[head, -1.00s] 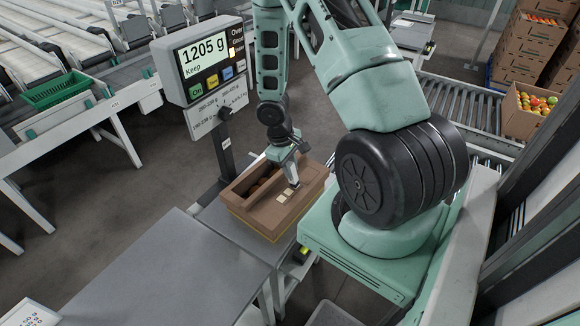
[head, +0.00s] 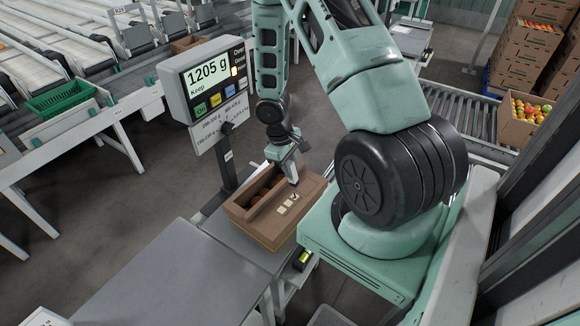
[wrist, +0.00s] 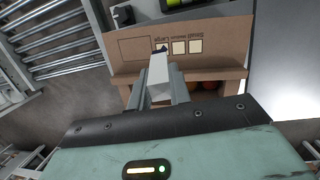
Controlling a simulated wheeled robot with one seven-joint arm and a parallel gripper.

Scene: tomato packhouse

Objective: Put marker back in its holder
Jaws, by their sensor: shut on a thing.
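My gripper (head: 291,172) is shut on a pale, blocky marker (wrist: 159,70), held over the cardboard box. In the wrist view the marker points away from me, its dark tip in front of the box's printed panel. The box (head: 262,232) has a row of pale squares; the one nearest the marker appears to bear a dark tick in the head view. Contact between tip and panel cannot be told. A black item with a yellow-green patch (head: 303,259) sits at the weighing table's right edge, also at the top of the wrist view (wrist: 172,3); I cannot tell whether it is the holder.
A scale display (head: 207,78) reading 1205 g stands behind the box. Roller conveyors (head: 465,105) and stacked cartons are at the right. Tomatoes (wrist: 208,85) show inside the box.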

